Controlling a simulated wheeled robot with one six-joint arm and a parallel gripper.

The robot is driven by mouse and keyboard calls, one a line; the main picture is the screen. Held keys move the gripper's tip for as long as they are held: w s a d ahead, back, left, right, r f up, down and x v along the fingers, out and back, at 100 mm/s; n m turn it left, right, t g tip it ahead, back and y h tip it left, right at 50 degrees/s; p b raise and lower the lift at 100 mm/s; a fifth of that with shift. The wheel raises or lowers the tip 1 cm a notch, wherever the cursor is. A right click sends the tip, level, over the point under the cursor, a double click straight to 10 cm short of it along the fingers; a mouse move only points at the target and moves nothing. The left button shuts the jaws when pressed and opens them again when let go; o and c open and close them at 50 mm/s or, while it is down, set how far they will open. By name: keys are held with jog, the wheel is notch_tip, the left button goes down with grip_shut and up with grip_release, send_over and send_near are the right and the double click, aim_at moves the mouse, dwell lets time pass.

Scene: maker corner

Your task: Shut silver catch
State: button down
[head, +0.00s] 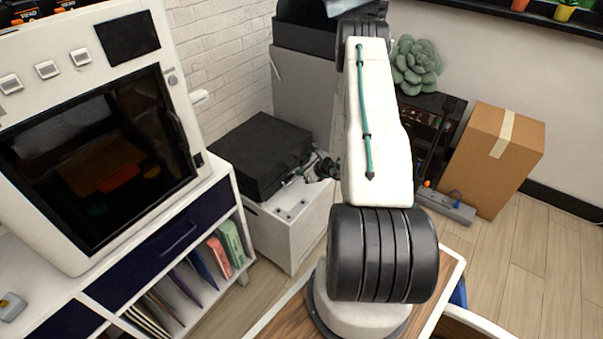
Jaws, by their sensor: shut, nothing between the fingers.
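A black case (258,152) with its lid down sits on a low white cabinet (300,216). Small silver metal parts show at its right front edge, beside my gripper (298,178); I cannot make out which is the silver catch or how it stands. My gripper is small and dark in this view, and it is shut and empty. It is at the case's front edge, partly behind my white arm. I cannot tell whether it touches the case.
A white machine with a dark window (105,155) stands on a shelf unit (165,238) at the left. A cardboard box (490,165), a grey power strip (443,206) and a succulent (416,66) are at the right. Wooden floor (535,270) is clear at the right.

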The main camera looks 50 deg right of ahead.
jog(key=shift+r, duration=0.1)
jog(key=shift+r, duration=0.75)
jog(key=s+f, duration=0.1)
jog(key=s, duration=0.1)
jog(key=s+f, duration=0.1)
jog(key=s, duration=0.1)
jog(key=shift+s+d+f, duration=0.1)
jog(key=shift+d+f, duration=0.15)
jog(key=shift+f, duration=0.1)
jog(key=s, duration=0.8)
jog(key=shift+s+d+r, duration=0.4)
jog(key=shift+d+r, duration=0.05)
jog(key=shift+r, duration=0.1)
